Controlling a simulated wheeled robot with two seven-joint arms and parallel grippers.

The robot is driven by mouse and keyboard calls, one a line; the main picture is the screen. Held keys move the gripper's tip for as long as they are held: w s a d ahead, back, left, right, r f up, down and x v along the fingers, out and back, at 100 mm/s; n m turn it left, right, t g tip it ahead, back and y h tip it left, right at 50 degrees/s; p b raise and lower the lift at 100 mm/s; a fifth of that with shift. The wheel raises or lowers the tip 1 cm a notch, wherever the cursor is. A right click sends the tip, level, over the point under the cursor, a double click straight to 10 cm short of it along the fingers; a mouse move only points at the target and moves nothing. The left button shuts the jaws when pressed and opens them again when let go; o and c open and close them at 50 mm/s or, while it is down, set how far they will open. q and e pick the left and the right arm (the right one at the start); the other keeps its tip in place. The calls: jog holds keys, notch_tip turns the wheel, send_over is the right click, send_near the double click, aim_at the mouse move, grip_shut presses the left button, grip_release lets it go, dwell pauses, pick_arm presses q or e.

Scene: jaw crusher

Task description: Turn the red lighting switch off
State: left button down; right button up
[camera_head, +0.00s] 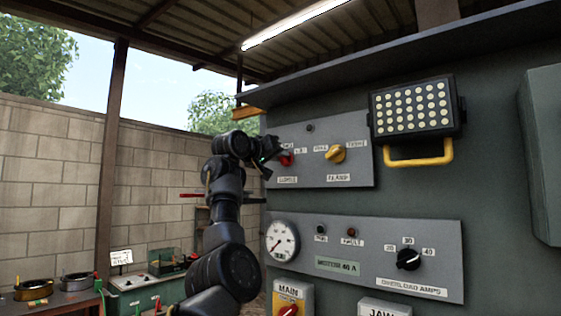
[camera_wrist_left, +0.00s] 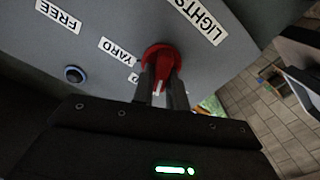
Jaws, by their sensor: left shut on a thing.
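The red lighting switch (camera_head: 287,160) is a rotary knob on the upper grey panel, above a small label. In the left wrist view the red knob (camera_wrist_left: 160,58) shows close up, beside labels reading LIGHTS and YARD. My left gripper (camera_head: 268,163) reaches it from the left, and its fingers (camera_wrist_left: 161,82) are shut on the knob. The fingers hide part of the knob, so its exact setting is hard to read. My right gripper is in neither view.
A yellow knob (camera_head: 336,154) sits right of the red one on the same panel. A floodlight (camera_head: 417,108) with a yellow handle juts out at upper right. Below are a gauge (camera_head: 282,240) and a black overload dial (camera_head: 408,259). A lit tube lamp (camera_head: 296,22) hangs under the roof.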

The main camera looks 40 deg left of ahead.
pick_arm(q)
jog(key=shift+s+a+n+b, duration=0.1)
jog(key=shift+n+b, duration=0.2)
jog(key=shift+n, duration=1.5)
jog(key=shift+a+n+b, duration=0.1)
jog(key=shift+n+b, duration=0.15)
jog(key=shift+n, duration=1.55)
jog(key=c, duration=1.4)
grip_release()
jog(key=shift+f, duration=0.1)
jog(key=s+b, duration=0.6)
jog(key=s, duration=0.4)
jog(key=shift+s, duration=0.4)
jog(key=shift+w+d, duration=0.1)
